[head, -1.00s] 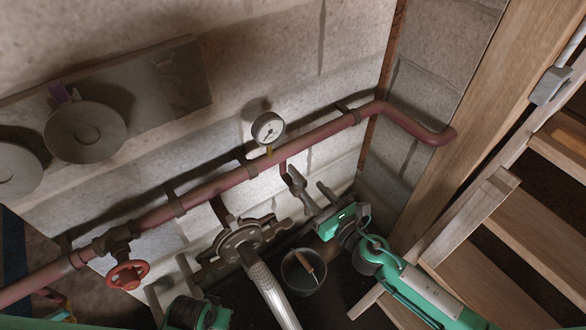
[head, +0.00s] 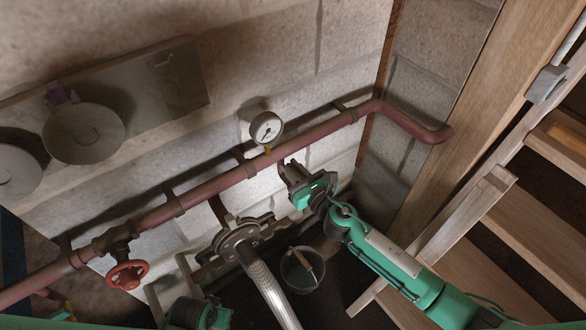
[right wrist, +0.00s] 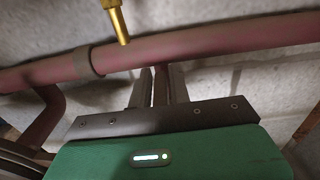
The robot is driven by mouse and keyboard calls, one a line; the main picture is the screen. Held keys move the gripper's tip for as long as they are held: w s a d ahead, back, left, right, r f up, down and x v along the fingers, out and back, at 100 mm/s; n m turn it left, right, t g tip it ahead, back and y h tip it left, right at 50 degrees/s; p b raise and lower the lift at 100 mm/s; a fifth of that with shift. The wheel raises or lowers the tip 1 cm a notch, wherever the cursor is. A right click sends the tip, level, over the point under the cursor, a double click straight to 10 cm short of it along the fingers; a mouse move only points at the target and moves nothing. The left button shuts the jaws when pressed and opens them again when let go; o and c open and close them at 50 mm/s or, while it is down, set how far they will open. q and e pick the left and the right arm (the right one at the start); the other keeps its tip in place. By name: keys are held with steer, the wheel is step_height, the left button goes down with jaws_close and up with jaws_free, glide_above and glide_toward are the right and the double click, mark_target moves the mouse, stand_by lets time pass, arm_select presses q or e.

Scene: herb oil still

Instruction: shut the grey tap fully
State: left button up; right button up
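The grey tap (right wrist: 160,88) is on a short branch below the red pipe. In the right wrist view only a narrow grey part shows between my fingers; in the head view my gripper hides most of it. My right gripper (head: 288,168) is at the tap, its fingers close together on both sides of that part. It also shows in the right wrist view (right wrist: 160,80), with the fingers pointing towards the wall under the pipe. My left gripper (head: 170,282) is low at the left, its two grey fingers apart and empty.
The red pipe (head: 325,128) runs along the block wall, with a gauge (head: 266,127) above the tap. A red handwheel (head: 127,275) is at the lower left. A flanged grey fitting (head: 240,238) and a bucket (head: 301,270) stand below. Wooden steps (head: 500,235) are at the right.

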jaws_close()
